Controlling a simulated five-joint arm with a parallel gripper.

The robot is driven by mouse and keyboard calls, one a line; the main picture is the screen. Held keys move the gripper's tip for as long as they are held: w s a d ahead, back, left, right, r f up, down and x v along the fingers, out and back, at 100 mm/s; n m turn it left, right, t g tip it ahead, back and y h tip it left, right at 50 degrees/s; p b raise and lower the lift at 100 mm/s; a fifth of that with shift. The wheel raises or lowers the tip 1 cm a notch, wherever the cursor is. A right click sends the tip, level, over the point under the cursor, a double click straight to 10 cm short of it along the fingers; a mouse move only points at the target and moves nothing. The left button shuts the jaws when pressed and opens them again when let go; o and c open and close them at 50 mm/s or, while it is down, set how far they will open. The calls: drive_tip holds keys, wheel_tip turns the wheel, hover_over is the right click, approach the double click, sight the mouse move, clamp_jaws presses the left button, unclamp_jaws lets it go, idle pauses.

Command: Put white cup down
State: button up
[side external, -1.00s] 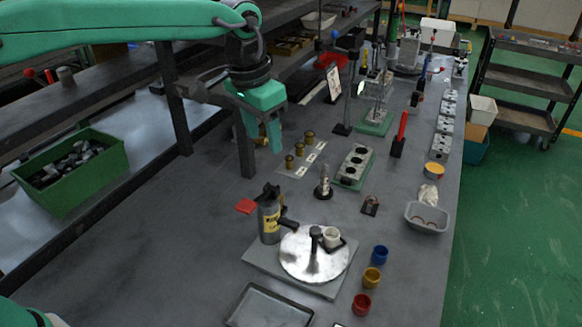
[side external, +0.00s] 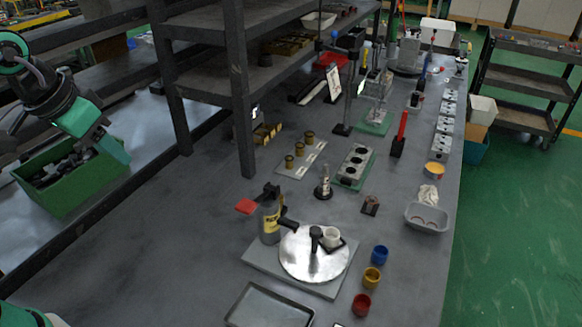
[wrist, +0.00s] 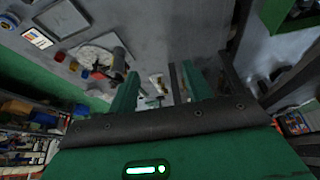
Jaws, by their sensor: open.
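The plate lies on a flat grey base on the bench. My gripper (side external: 122,152) is far to the left, beside the green bin, well apart from the cup. It is empty, and its two green fingers stand apart in the wrist view (wrist: 160,85). The round plate (wrist: 100,50) also shows at the upper left of the wrist view; the cup is too small to make out there.
A grey and yellow canister (side external: 270,218) stands at the plate's left edge. Blue (side external: 380,255), yellow (side external: 372,277) and red (side external: 361,304) cups stand to its right. An empty tray (side external: 268,307) lies in front. A dark shelf post (side external: 240,100) rises between my gripper and the bench's back. The green bin (side external: 60,195) holds dark parts.

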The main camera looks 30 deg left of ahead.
drive_tip(key=s+a+f+n+t, duration=0.1)
drive_tip(key=s+a+f, duration=0.2)
drive_tip(key=s, duration=0.3)
drive_tip(key=shift+s+f, duration=0.15)
drive_tip(key=shift+f, duration=0.3)
